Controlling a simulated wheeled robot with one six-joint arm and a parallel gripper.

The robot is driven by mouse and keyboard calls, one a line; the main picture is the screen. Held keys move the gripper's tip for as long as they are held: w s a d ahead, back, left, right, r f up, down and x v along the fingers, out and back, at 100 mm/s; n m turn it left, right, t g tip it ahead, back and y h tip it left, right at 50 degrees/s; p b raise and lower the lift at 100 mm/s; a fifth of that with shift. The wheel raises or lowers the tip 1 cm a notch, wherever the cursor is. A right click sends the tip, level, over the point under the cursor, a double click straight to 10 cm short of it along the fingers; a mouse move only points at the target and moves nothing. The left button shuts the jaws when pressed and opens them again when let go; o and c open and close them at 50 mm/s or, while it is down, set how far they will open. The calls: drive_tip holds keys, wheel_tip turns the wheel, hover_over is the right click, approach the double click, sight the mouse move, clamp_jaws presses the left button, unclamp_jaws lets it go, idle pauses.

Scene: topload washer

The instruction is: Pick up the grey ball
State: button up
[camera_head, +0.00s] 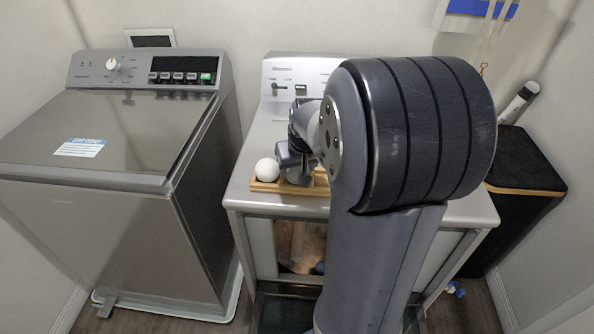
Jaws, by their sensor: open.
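A wooden tray (264,187) sits on top of the right-hand machine. A white ball (267,169) rests in its left end. I cannot make out a grey ball; my arm and gripper cover the middle and right of the tray. My gripper (293,172) points down over the tray just right of the white ball. It is small and partly hidden by my own arm, and its jaws are open. I cannot tell whether anything lies between them.
A grey topload washer (120,125) with a closed lid stands on the left, apart from the right machine (244,203). The wall is close behind.

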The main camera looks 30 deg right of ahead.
drive_tip(key=shift+w+f, duration=0.1)
drive_tip(key=shift+f, duration=0.2)
drive_tip(key=shift+c, duration=0.3)
drive_tip(key=c, duration=0.6)
